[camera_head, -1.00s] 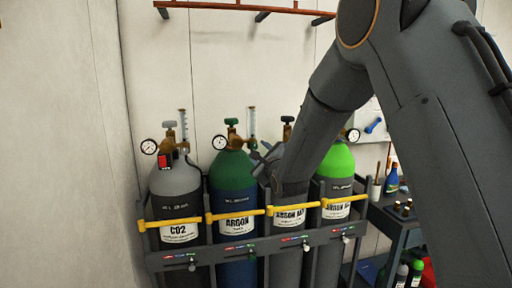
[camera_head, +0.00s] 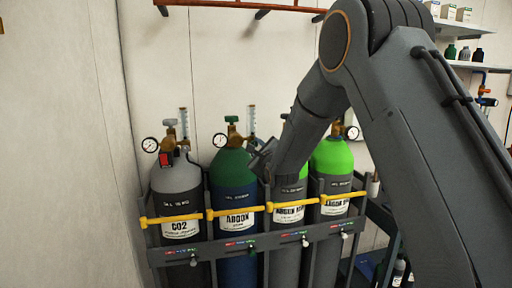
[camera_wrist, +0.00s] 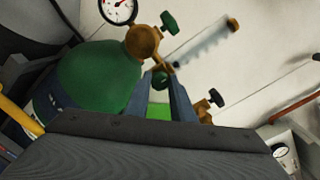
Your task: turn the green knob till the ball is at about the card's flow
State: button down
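A dark green knob (camera_wrist: 169,22) sits on the brass valve of the green-topped argon cylinder (camera_wrist: 95,75) in the wrist view. In the head view the green knob (camera_head: 231,119) tops that cylinder (camera_head: 232,170), second from left. A clear flow tube (camera_wrist: 205,42) stands beside the valve; its ball cannot be made out. It also shows in the head view (camera_head: 252,120). My gripper (camera_wrist: 162,76) has its two fingers apart, tips close to the brass fitting below the tube; contact cannot be told. In the head view my gripper (camera_head: 260,157) is beside the green cylinder's shoulder. No card is readable.
A grey CO2 cylinder (camera_head: 177,178) stands left, and two bright green-topped cylinders stand right, one (camera_head: 333,156) partly behind my arm. A rack with a yellow strap (camera_head: 255,209) holds them. Another dark knob (camera_wrist: 216,97) is right of my fingers. A round gauge (camera_wrist: 118,10) is upper left.

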jog(key=shift+n+b, duration=0.3)
jog(key=shift+b, duration=0.05)
